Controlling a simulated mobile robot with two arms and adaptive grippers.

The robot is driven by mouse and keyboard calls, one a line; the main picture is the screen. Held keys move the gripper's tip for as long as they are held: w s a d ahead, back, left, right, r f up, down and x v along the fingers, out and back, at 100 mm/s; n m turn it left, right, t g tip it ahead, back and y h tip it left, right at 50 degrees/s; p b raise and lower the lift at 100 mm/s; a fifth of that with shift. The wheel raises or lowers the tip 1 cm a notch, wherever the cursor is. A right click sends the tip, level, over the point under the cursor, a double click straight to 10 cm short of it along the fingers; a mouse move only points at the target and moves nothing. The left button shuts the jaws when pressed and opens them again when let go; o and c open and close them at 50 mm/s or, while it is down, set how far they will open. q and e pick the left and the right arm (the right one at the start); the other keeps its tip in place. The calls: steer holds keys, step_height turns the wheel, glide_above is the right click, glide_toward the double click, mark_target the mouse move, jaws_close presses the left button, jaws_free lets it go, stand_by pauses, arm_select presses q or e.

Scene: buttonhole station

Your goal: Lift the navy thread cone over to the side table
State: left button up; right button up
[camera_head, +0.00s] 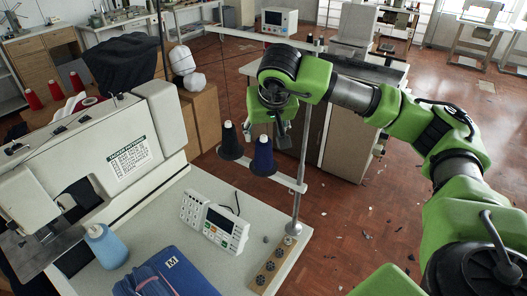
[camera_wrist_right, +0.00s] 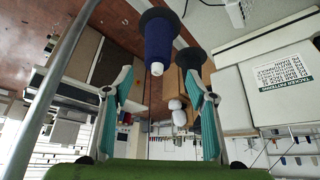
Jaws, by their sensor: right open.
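The navy thread cone (camera_head: 263,157) stands upright on a thread stand arm beside the metal pole. In the right wrist view the navy cone (camera_wrist_right: 158,42) appears inverted, its white tip between and just beyond the fingertips, with no contact visible. My right gripper (camera_head: 282,132) is above and slightly right of the cone in the head view. In the wrist view my right gripper (camera_wrist_right: 162,88) is open and empty, its teal-padded fingers spread. A pale-topped table (camera_head: 390,72) stands behind my right arm; I cannot tell if it is the side table. My left gripper is out of view.
A black cone (camera_head: 230,142) stands close left of the navy one. The metal pole (camera_head: 303,150) rises close on the right. A sewing machine (camera_head: 125,150), a control panel (camera_head: 214,222) and a light blue cone (camera_head: 105,245) occupy the near table. Open floor lies right.

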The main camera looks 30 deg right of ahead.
mark_target(265, 141)
steer(key=x, duration=0.3)
steer(key=shift+f+p, duration=0.1)
steer(key=shift+p, duration=0.25)
steer(key=p+x, duration=0.1)
steer(key=x, duration=0.1)
steer(key=p+x, duration=0.2)
steer(key=shift+d+f, duration=0.25)
steer(key=shift+d, duration=0.05)
steer(key=shift+w+d+f, duration=0.1)
steer(key=shift+w+f, duration=0.1)
steer(key=shift+f, duration=0.2)
steer(key=shift+r, duration=0.1)
steer(key=c, duration=1.2)
